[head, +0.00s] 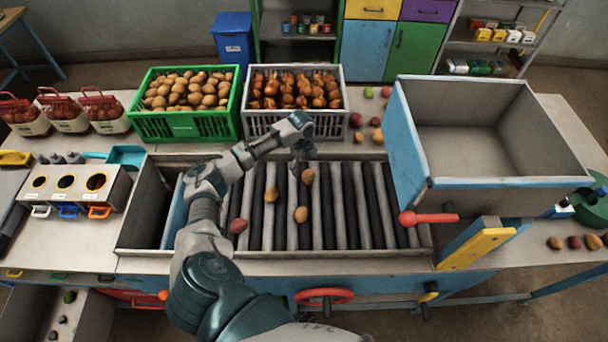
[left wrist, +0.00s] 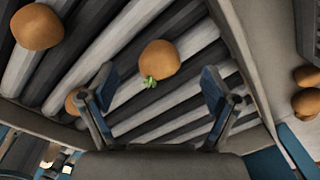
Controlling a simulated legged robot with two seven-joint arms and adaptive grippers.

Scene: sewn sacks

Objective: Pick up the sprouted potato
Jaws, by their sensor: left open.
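The sprouted potato (left wrist: 158,59) is round and brown with a small green sprout on its lower side in the left wrist view. It lies on the grey and black rollers (left wrist: 190,92). In the head view it appears to be the potato (head: 308,176) just below my left gripper (head: 302,164); its sprout cannot be made out there. In the left wrist view my left gripper (left wrist: 158,92) is open and empty, its fingers apart, with the potato showing beyond and between their tips. My right gripper is not in view.
Other potatoes lie on the rollers: one (head: 271,194) to the left, one (head: 301,214) nearer, and a reddish one (head: 238,225). A green crate (head: 185,124) and a grey crate (head: 258,120) stand behind the rollers. A large blue-sided bin (head: 500,183) stands to the right.

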